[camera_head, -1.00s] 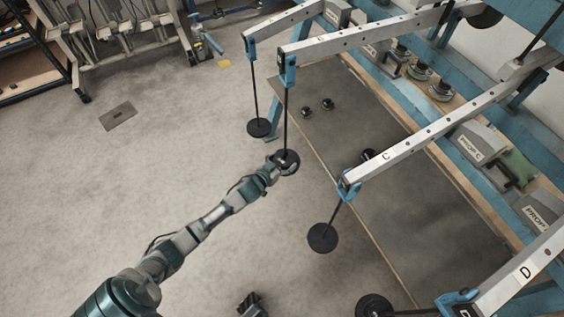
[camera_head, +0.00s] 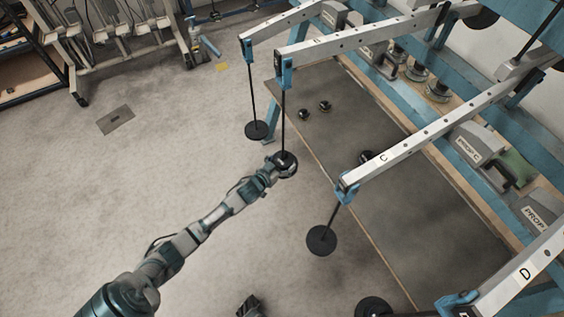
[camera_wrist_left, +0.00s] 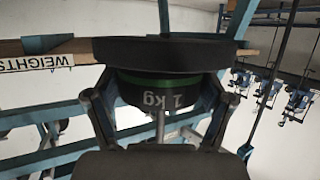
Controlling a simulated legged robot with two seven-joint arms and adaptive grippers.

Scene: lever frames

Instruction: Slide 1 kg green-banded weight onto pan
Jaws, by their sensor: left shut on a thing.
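The 1 kg green-banded weight (camera_wrist_left: 155,92) is dark, with a green band and "1 kg" on its side. My left gripper (camera_head: 277,164) is shut on it, one finger on each side in the left wrist view (camera_wrist_left: 158,112). The pan (camera_head: 290,157) is a dark disc hanging on a rod from the second lever, right at the gripper. A wide dark disc (camera_wrist_left: 165,52) lies against the weight in the wrist view; whether it bears the weight I cannot tell. My right gripper (camera_head: 250,307) shows only partly at the bottom edge; its jaws are unclear.
Another hanging pan (camera_head: 257,131) is close behind the gripper. The lever C pan (camera_head: 321,240) hangs to the right. The dark tabletop (camera_head: 420,210) holds a few small dark weights (camera_head: 324,106).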

